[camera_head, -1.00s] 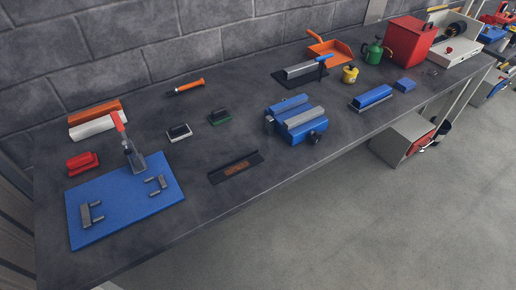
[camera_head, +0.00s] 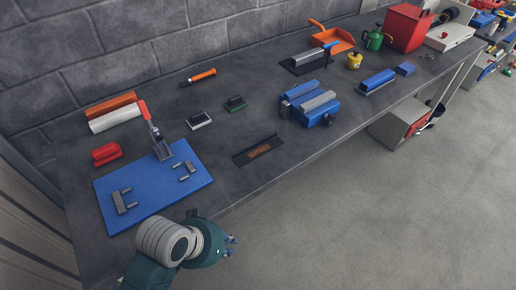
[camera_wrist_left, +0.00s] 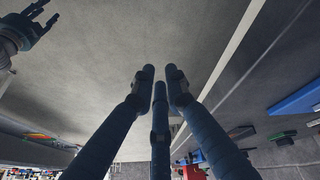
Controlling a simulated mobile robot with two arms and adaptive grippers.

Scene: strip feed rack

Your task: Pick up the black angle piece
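The black angle piece (camera_head: 258,150) lies on the dark bench top near its front edge, with an orange-brown patch on it. It also shows in the left wrist view (camera_wrist_left: 240,132), small and at the right. My left gripper (camera_head: 231,245) is in front of the bench edge, apart from the piece. In the left wrist view its straight fingers (camera_wrist_left: 160,78) stand apart with nothing between them. My right gripper (camera_wrist_left: 42,18) shows at the top left of the left wrist view, fingers spread and empty; it is outside the head view.
A blue mat (camera_head: 190,200) with grey fixtures lies left of the piece. A blue vise (camera_head: 308,102) stands to its right. Bare bench surrounds the piece.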

